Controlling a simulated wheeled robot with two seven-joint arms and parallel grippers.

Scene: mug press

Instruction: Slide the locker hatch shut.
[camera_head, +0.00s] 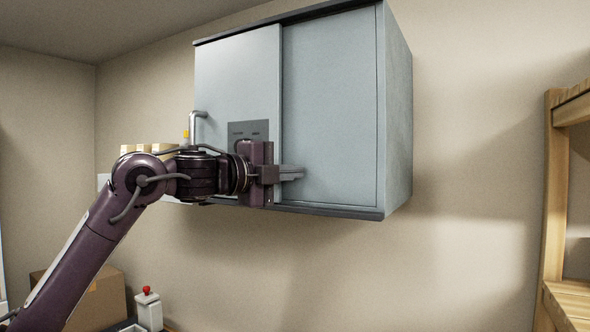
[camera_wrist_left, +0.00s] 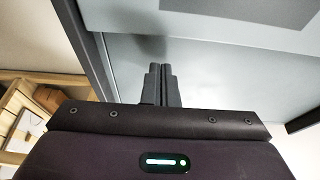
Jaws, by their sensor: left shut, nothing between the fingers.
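The locker (camera_head: 398,110) is a grey-blue wall cabinet with a dark top and bottom edge. Its front shows two panels side by side: a left panel (camera_head: 238,75) standing slightly proud and a right panel (camera_head: 330,100). No open gap shows between them, though my arm hides the lower left. I cannot tell for certain which panel is the hatch. My left gripper (camera_head: 292,173) is shut and empty, in front of the lower front near the seam, fingers pointing right. In the left wrist view its fingertips (camera_wrist_left: 160,72) lie close against a grey surface; contact is unclear. My right gripper is out of view.
A dark plate (camera_head: 248,129) is on the left panel. A grey bent bar (camera_head: 197,117) stands at the locker's left edge. Pale boxes (camera_head: 135,149) sit left of it. A cardboard box (camera_head: 100,298) and white box with red knob (camera_head: 149,308) are below. Wooden shelving (camera_head: 553,200) stands right.

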